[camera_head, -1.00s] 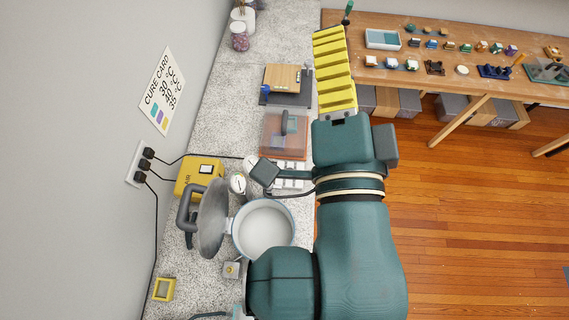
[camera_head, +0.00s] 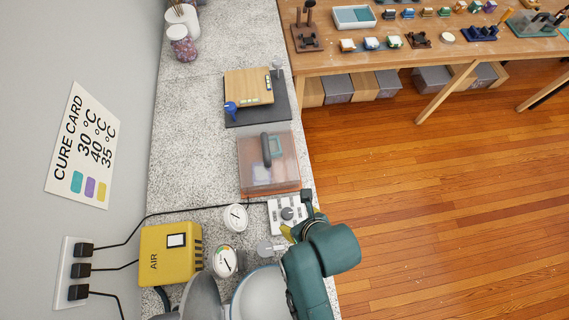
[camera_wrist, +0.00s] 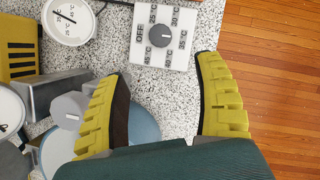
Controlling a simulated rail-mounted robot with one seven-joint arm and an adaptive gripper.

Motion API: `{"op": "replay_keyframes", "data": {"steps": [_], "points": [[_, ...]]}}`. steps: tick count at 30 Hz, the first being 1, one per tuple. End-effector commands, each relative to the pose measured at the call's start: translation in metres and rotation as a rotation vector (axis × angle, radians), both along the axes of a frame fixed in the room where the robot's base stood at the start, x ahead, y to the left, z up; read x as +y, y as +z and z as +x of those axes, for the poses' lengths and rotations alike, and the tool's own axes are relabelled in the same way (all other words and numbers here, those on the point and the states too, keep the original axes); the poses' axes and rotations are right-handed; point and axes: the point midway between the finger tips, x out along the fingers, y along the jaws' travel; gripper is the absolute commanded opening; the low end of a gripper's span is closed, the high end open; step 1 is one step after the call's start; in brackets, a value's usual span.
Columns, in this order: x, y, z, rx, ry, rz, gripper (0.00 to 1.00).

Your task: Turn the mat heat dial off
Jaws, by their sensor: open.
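The heat dial is a round grey knob (camera_wrist: 163,35) on a white panel (camera_wrist: 145,58) marked OFF and several temperatures from 25 to 45 °C. The knob's pointer appears to face the right side of the panel, but I cannot tell the exact mark. In the head view the panel (camera_head: 275,203) lies on the counter near its right edge, with the knob (camera_head: 287,213) on it. My gripper (camera_head: 303,222) is close beside the panel's near right corner. In the wrist view my gripper (camera_wrist: 163,75) is open and empty, with its yellow fingers apart and the knob beyond the gap, untouched.
A clear orange-based box (camera_head: 268,165) stands just behind the panel. White round gauges (camera_head: 235,217) and a yellow AIR unit (camera_head: 170,254) are to the left. A pot (camera_head: 262,296) stands in front. Open floor lies right of the counter.

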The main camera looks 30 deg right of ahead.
Motion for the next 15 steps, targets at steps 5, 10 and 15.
{"op": "replay_keyframes", "data": {"steps": [5,10,15], "points": [[0.001,-0.038,0.014,0.004,0.003,0.001,0.69],[0.001,-0.076,0.031,0.003,0.003,0.000,0.69],[0.001,-0.112,0.046,0.002,0.003,0.000,0.69]]}}
